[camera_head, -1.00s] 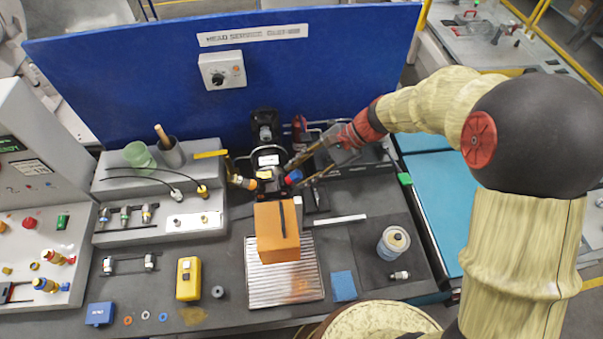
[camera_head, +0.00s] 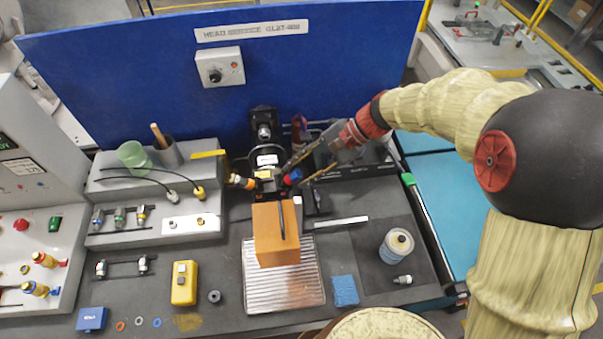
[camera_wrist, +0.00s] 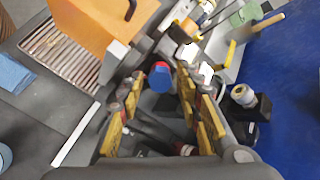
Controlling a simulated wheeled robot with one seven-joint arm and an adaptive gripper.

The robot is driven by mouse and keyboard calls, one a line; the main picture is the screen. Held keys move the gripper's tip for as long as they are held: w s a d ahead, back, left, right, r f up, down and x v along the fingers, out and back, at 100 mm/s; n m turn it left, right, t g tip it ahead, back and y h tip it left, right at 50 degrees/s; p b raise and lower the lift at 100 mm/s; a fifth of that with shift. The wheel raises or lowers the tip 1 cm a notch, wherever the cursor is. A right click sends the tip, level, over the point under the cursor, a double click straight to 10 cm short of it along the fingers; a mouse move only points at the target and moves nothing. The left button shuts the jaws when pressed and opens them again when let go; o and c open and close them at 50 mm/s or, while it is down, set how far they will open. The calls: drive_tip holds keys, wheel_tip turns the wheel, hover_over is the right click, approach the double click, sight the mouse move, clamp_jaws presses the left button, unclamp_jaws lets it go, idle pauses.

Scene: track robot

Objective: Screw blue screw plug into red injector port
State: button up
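The blue screw plug (camera_wrist: 160,80) sits at the red injector port (camera_wrist: 161,65), lined up with it and seemingly touching; how deep it is seated cannot be told. In the head view the blue plug (camera_head: 295,174) is small, at the right side of the dark device behind the orange block.
An orange block (camera_head: 275,240) stands on a ribbed metal plate (camera_head: 285,292) in front of the device. A blue panel (camera_head: 120,70) rises behind. A grey stepped rack (camera_head: 150,213) is at left.

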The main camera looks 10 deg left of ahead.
drive_tip(key=shift+f+n+b, duration=0.15)
drive_tip(key=shift+n+b, duration=2.35)
drive_tip(key=shift+b, duration=0.65)
drive_tip(key=shift+n+b, duration=2.1)
drive_tip(key=shift+b, duration=0.3)
drive_tip(key=shift+r, duration=0.2)
clamp_jaws()
drive_tip(key=shift+r+m+p, duration=0.1)
drive_tip(key=shift+m+p, duration=0.2)
drive_tip(key=shift+p, duration=0.3)
drive_tip(key=shift+r+m+p, duration=0.1)
drive_tip(key=shift+m+p, duration=1.2)
drive_tip(key=shift+p, duration=0.5)
drive_tip(key=shift+o, duration=1.1)
unclamp_jaws()
drive_tip(key=shift+f, duration=0.25)
